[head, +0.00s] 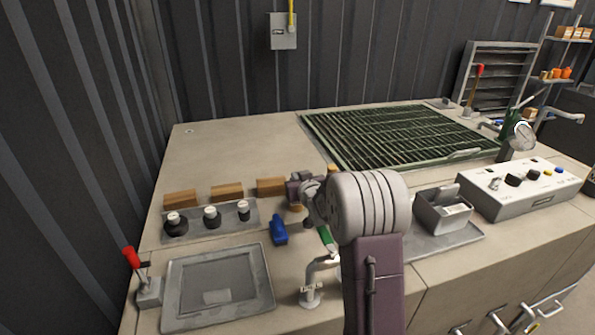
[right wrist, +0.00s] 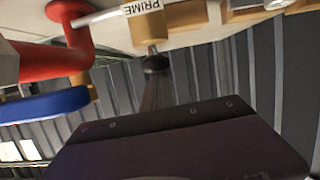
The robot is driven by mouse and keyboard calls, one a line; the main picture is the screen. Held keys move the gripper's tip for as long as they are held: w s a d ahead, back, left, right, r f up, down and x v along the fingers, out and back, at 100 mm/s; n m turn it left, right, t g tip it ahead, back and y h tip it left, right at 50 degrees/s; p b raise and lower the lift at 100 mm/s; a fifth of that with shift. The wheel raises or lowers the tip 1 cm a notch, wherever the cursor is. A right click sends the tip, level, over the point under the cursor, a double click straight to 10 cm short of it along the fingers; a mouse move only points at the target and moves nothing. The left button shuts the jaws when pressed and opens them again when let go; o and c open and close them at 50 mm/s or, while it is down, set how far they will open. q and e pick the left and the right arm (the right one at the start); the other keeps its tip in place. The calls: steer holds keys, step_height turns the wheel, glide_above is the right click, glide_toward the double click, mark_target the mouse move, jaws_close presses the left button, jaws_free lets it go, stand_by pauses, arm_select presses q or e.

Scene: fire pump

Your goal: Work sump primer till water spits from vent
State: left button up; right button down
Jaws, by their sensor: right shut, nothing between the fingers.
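My right arm reaches in from the front in the head view, and its gripper (head: 298,190) is shut and empty above the bench, near the wooden blocks. In the right wrist view a white label reading PRIME (right wrist: 142,8) sits beside a red pipe-like part (right wrist: 70,45). A blue bar (right wrist: 45,106) lies below the red part. I cannot tell which part there is the primer's handle. In the head view a lever with a red grip (head: 131,258) stands at the left front corner. No water shows. My left gripper is not in view.
A blue part (head: 278,230) and a pale bent pipe (head: 314,278) are close to my right arm. The bench's back left is clear.

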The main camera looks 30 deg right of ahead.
steer(key=s+d+r+p, duration=0.5)
steer(key=s+r+p, duration=0.1)
steer(key=s+r, duration=0.4)
steer(key=shift+s+d+r, duration=0.2)
steer(key=shift+s+r, duration=0.05)
steer(key=shift+r, duration=0.25)
stand_by(0.7)
steer(key=w+a+r+n+g+y+p, duration=0.15)
steer(key=a+p, duration=0.25)
steer(key=a, duration=0.6)
steer(key=w+a+n+g+y+p, duration=0.1)
steer(key=a+y+p, duration=0.25)
steer(key=a, duration=0.65)
steer(key=s+a+f+g, duration=0.1)
steer(key=s+f+g, duration=0.2)
steer(key=s, duration=0.4)
steer(key=s+a+f+g+p, duration=0.1)
steer(key=s+a+f+g, duration=0.1)
steer(key=s+f+g, duration=0.2)
steer(key=s+a+f+g+h, duration=0.1)
steer(key=s+f+g, duration=0.2)
steer(key=s+f, duration=0.4)
steer(key=s, duration=0.5)
steer(key=shift+a, duration=0.25)
